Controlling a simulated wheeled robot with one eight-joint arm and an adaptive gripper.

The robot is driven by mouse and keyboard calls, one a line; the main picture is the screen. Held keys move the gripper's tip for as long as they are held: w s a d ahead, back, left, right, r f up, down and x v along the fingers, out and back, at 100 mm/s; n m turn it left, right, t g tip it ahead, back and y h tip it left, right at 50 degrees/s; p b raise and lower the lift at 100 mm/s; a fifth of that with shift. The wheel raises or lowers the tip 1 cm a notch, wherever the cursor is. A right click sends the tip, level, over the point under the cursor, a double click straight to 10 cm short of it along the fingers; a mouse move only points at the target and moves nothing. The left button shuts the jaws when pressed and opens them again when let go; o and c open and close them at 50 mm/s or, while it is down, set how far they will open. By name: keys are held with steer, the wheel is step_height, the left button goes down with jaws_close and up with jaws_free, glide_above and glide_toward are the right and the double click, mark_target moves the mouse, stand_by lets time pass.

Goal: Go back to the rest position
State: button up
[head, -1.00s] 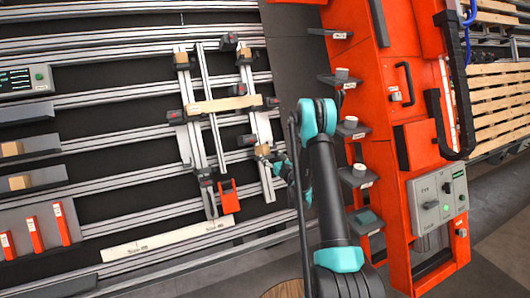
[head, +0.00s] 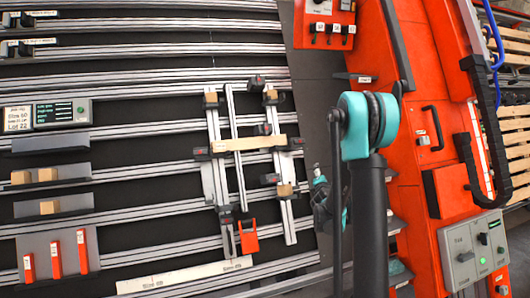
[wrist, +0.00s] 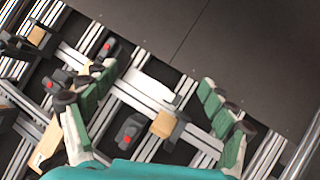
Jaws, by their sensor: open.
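My gripper (wrist: 160,118) is open and empty in the wrist view, its green-padded fingers spread wide. It hangs above the rail frame, with a wooden block (wrist: 163,124) in a clamp showing between and below the fingers. In the head view my gripper (head: 320,200) is partly hidden behind my arm, just right of the clamp frame. No rest position marker can be made out.
The clamp frame (head: 232,170) on the rails holds a wooden bar (head: 248,143) and several blocks. An orange machine (head: 425,110) with a control box (head: 477,250) stands close on the right. A dark bare panel (wrist: 235,60) shows in the wrist view.

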steer(key=s+d+f+m+g+h, duration=0.15)
steer(key=s+m+g, duration=0.45)
steer(key=s+m, duration=1.05)
steer(key=s+a+f+m+g+y, duration=0.1)
steer(key=s+a+f+g, duration=0.1)
steer(key=s, duration=0.7)
steer(key=s+a+f+m+g+y, duration=0.2)
steer(key=s+a+f, duration=0.1)
steer(key=s, duration=0.7)
steer(key=s+a+f+m+g+y, duration=0.1)
steer(key=s+f, duration=0.4)
steer(key=s, duration=0.5)
steer(key=shift+a+m+g, duration=0.45)
steer(key=shift+a+g, duration=0.35)
steer(key=shift+a, duration=0.15)
steer(key=shift+y, duration=0.25)
